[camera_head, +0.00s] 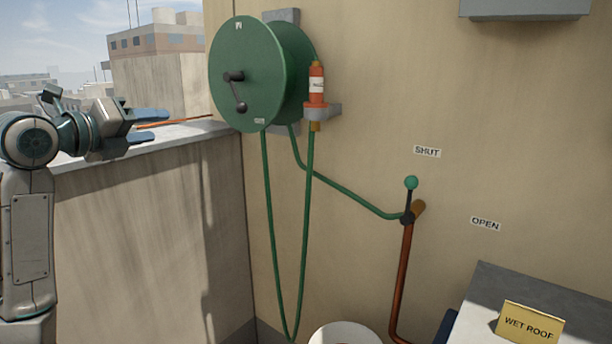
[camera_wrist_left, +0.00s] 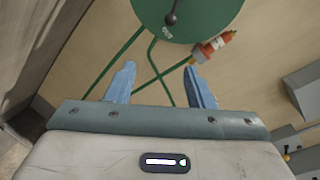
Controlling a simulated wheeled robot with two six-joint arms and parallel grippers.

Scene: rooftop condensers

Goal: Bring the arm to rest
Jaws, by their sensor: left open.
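My left arm comes in from the left in the head view, bent at the elbow. Its gripper (camera_head: 150,121) is raised near the top of the parapet, left of the green hose reel, and points right. In the left wrist view the blue fingers of this gripper (camera_wrist_left: 160,85) stand apart with nothing between them. The hose reel (camera_wrist_left: 190,15) and the wall show beyond the fingers, apart from them. My right gripper is in neither view.
The green hose reel (camera_head: 240,75) hangs on the wall, with an orange nozzle (camera_head: 317,85) in a holder beside it. A valve lever (camera_head: 410,195) points up toward the SHUT label (camera_head: 427,151). A WET ROOF sign (camera_head: 529,322) stands on a grey box. A white bucket (camera_head: 343,332) is below.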

